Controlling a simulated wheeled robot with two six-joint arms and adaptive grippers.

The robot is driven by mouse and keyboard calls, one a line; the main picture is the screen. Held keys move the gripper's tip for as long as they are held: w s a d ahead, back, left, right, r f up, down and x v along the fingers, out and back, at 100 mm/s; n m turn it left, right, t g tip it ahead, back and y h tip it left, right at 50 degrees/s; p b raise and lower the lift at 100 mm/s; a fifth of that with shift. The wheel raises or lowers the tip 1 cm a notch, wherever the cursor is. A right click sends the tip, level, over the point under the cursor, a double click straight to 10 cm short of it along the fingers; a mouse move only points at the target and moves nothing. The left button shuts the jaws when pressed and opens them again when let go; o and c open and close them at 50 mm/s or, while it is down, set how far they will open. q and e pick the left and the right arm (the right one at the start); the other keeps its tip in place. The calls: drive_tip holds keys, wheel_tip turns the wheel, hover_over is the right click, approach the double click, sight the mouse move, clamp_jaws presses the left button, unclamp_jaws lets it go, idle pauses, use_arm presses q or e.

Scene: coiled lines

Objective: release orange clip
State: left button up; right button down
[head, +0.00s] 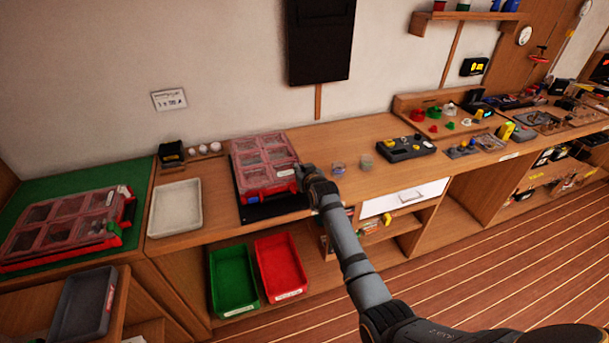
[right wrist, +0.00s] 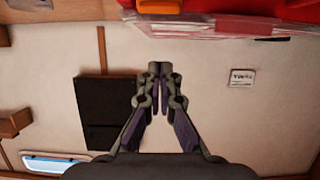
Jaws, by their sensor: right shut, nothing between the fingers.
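A red organizer case (head: 263,165) with a clear compartment lid lies on a black mat (head: 262,211) on the wooden bench. It looks closed. In the right wrist view the edge of the case (right wrist: 220,27) runs along the top. An orange clip (right wrist: 159,6) shows there, cut off by the frame; whether it is latched I cannot tell. My right gripper (head: 301,171) is at the case's right side in the head view, partly hiding that edge. In the right wrist view its fingers (right wrist: 153,68) are shut, empty and apart from the clip. My left gripper is out of view.
A second red case (head: 62,228) lies on a green mat at left. A white tray (head: 176,208) stands left of the case, and small containers (head: 338,167) stand to its right. Green (head: 233,279) and red (head: 280,266) bins sit below.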

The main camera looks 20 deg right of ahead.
drive_tip(key=f+b+v, duration=0.1)
drive_tip(key=v, duration=0.8)
drive_tip(key=shift+s, duration=0.15)
drive_tip(key=shift+f, duration=0.15)
